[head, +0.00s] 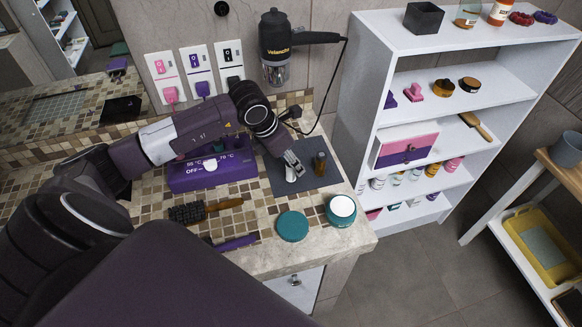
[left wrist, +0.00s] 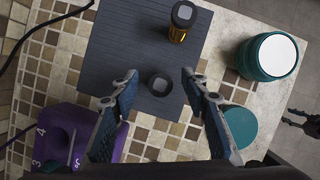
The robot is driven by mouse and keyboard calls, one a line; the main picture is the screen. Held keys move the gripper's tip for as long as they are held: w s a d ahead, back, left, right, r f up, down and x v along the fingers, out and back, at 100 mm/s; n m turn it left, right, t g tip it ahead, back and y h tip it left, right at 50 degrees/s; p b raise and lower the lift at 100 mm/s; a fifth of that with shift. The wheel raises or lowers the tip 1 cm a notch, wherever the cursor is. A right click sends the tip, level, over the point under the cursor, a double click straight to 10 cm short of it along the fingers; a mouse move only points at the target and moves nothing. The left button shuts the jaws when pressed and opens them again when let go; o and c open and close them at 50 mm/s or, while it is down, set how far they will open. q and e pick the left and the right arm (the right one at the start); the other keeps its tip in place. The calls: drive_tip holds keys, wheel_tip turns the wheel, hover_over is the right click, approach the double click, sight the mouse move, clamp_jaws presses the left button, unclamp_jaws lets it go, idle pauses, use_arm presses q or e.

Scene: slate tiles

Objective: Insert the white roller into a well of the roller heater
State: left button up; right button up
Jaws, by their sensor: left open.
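The purple roller heater (head: 205,181) stands on the tiled counter, with a white knob and temperature marks on its front. Part of it shows in the left wrist view (left wrist: 62,118). My left gripper (head: 293,163) is open above the dark grey mat (head: 318,179), right of the heater. A small white piece under the fingers in the head view seems to be the white roller (head: 291,178). In the left wrist view a round dark-topped thing (left wrist: 159,84) stands on the mat between the open fingertips, apparently its end. My arm partly hides the heater wells.
A brown bottle with a black cap (head: 319,163) stands on the mat beside the gripper. A teal jar (head: 341,211) and a teal lid (head: 292,226) lie nearer the counter edge. A brush (head: 205,211) lies before the heater. A hair dryer (head: 275,45) hangs behind.

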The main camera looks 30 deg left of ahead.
use_arm(q)
drive_tip(key=shift+c, duration=0.6)
clamp_jaws()
